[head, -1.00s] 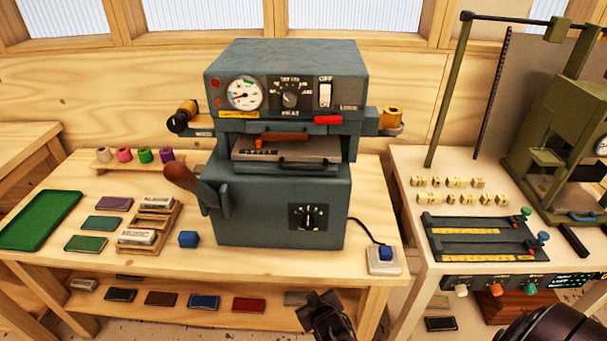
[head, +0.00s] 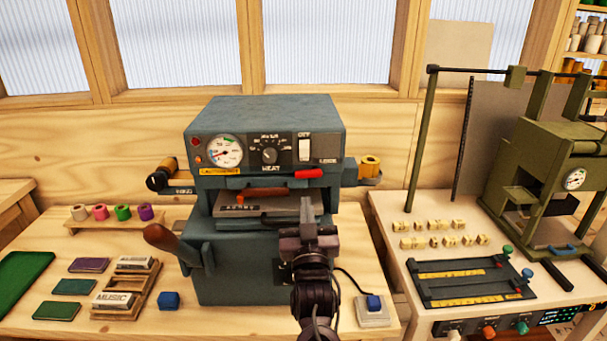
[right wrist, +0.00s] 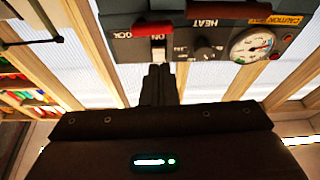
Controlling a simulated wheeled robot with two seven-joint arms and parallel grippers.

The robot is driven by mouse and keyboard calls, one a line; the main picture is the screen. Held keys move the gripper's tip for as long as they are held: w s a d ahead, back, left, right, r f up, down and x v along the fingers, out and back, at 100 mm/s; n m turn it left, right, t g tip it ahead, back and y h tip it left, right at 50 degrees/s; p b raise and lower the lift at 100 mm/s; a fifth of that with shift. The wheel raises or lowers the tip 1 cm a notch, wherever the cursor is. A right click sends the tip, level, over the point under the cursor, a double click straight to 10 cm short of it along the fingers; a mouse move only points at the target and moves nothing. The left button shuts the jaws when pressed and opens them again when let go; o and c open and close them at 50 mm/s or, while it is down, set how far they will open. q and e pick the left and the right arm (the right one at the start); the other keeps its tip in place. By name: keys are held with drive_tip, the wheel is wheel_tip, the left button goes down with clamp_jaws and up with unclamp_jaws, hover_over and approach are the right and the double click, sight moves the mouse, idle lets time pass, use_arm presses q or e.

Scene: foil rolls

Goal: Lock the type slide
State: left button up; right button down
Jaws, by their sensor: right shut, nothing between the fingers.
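The blue-grey foil press (head: 235,260) stands on the wooden bench. Its type slide (head: 285,208) sits in the front opening, with a brown wooden handle (head: 262,193) above it and letters at its left. A red lever (head: 309,174) lies roughly level at the upper right of the opening, below the LOCK label (head: 328,161). The lever also shows in the right wrist view (right wrist: 152,27), upside down. My right gripper (head: 308,208) is shut and empty, pointing up in front of the press, below the lever. It also shows in the right wrist view (right wrist: 160,74). My left gripper is out of view.
A lever with a brown grip (head: 163,237) juts from the press's left side. A blue block (head: 169,301) and a blue button box (head: 373,309) stand either side of the press front. A second table (head: 385,215) with brass type and a green press stands right.

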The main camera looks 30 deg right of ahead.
sight(304, 176)
drive_tip(key=shift+d, duration=0.1)
drive_tip(key=p+x, duration=0.3)
drive_tip(key=x, duration=0.6)
drive_tip(key=shift+r+p, duration=0.1)
drive_tip(key=shift+p, duration=0.25)
drive_tip(key=shift+w+d, duration=0.15)
drive_tip(key=shift+w, duration=0.25)
